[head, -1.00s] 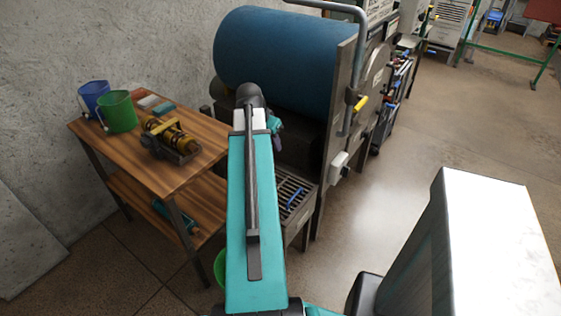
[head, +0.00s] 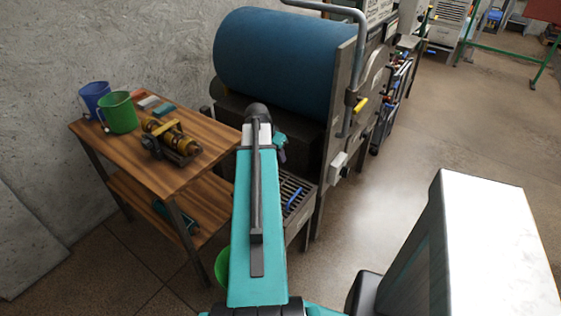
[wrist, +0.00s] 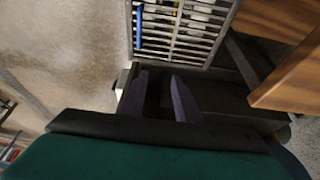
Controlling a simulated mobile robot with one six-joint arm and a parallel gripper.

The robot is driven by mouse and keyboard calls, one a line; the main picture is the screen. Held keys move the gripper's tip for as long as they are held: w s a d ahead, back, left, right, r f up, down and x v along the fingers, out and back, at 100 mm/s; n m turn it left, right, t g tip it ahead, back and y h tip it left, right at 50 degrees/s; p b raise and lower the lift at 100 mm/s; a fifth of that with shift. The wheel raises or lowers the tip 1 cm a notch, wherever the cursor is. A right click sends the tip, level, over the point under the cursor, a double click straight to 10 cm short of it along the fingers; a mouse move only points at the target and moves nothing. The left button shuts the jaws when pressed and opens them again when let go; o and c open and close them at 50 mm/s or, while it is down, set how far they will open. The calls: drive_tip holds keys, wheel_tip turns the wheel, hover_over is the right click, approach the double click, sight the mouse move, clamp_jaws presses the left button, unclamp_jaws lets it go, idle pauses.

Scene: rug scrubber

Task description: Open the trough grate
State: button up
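The trough grate (head: 291,187) is a slatted metal panel at the foot of the scrubber, under the big blue roller. It lies flat, and my arm covers its left part in the head view. A blue handle (head: 295,200) runs along it. In the wrist view the grate (wrist: 180,32) is at the top, with the blue handle (wrist: 138,28) along its left side. Pale and coloured bits show under its bars. My gripper (wrist: 159,75) is open and empty, its two dark fingers apart, just short of the grate's near edge in that picture. In the head view only part of my gripper shows.
The blue roller (head: 285,60) and its side panel (head: 340,110) stand behind and right of the grate. A wooden table (head: 140,175) with buckets and a brass device stands at left. A green bucket (head: 221,268) is on the floor beside my arm. Floor at right is clear.

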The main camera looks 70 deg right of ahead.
drive_tip(key=p+x, duration=0.1)
drive_tip(key=x, duration=0.5)
idle(0.4)
clamp_jaws()
idle(1.1)
drive_tip(key=c, duration=0.6)
unclamp_jaws()
drive_tip(key=o, duration=0.6)
drive_tip(key=shift+r, duration=0.1)
drive_tip(key=b+v, duration=0.2)
drive_tip(key=v, duration=1.1)
drive_tip(key=shift+r, duration=0.2)
drive_tip(key=shift+a, duration=0.15)
